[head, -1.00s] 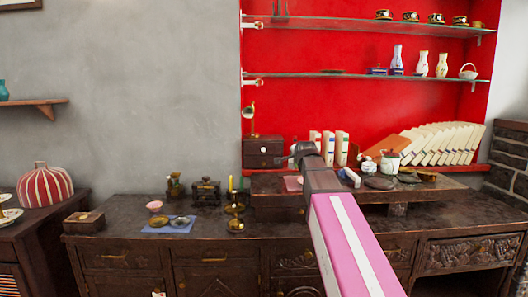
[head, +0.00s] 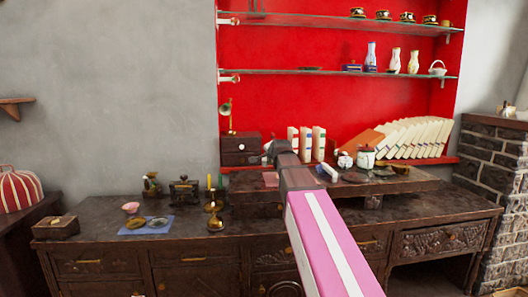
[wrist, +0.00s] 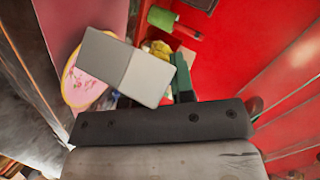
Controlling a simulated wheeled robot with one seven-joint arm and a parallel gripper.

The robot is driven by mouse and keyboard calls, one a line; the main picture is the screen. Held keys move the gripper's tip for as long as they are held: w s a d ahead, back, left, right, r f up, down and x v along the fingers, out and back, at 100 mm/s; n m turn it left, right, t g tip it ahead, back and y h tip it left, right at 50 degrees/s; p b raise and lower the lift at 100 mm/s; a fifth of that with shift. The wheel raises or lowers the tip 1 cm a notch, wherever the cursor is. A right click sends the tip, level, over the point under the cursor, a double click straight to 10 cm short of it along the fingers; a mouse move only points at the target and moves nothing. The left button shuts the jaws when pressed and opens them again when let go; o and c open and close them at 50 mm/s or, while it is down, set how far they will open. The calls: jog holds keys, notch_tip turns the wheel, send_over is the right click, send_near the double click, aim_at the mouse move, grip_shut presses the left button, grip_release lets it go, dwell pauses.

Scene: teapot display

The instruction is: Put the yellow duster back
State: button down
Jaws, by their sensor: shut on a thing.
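My gripper (head: 283,152) is at the end of my pink and white arm, above the raised wooden stand on the dark sideboard. In the wrist view my gripper (wrist: 160,75) is shut. A small patch of yellow, which I take as the yellow duster (wrist: 160,48), shows between the grey block and the dark green piece at the jaws. Most of it is hidden, and its shape is unclear. In the head view the duster cannot be made out at the gripper.
The raised stand (head: 410,185) holds white jars (head: 365,157) and dark dishes. Upright books (head: 305,142) and a small drawer box (head: 240,149) stand behind. Candles, a blue mat (head: 146,226) and a wooden box (head: 56,228) are on the sideboard's left. Glass shelves hang above.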

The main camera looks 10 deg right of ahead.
jog(key=w+a+f+n+g+y, duration=0.35)
jog(key=w+a+n+y, duration=0.4)
jog(key=a, duration=0.45)
jog(key=shift+m+t, duration=0.25)
jog(key=shift+m, duration=0.2)
jog(key=shift+f, duration=4.05)
jog(key=c, duration=0.9)
grip_release()
jog(key=shift+s, duration=0.1)
jog(key=v, duration=1)
jog(key=shift+s+d+r, duration=0.15)
jog(key=shift+s+r, duration=0.1)
jog(key=shift+r, duration=0.05)
